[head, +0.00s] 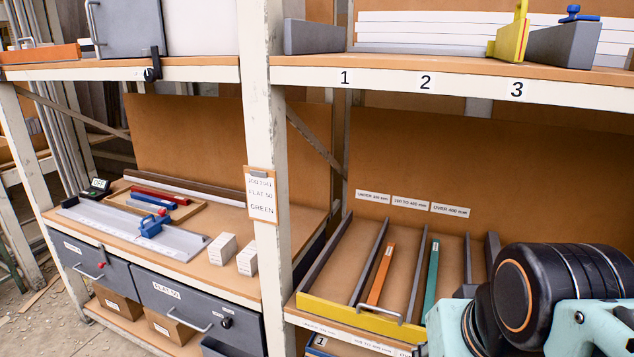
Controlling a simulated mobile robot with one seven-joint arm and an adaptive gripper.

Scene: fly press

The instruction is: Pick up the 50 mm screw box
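Two small white boxes stand side by side on the left bench, near its front right corner by the post. One white box (222,249) is on the left and the other white box (247,259) is on the right, partly cut off by the post. Their labels are too small to read, so I cannot tell which, if either, is the 50 mm screw box. Cardboard boxes (169,325) with small labels sit on the low shelf under the drawers. My gripper is not in view; only part of my arm shows at the lower right.
A post (262,150) with a job card (261,194) divides the bays. Left of the white boxes lie a metal plate with a blue tool (152,226) and a wooden tray (178,211). A yellow-fronted rack (352,316) holds orange and green bars. An upper shelf (440,83) overhangs.

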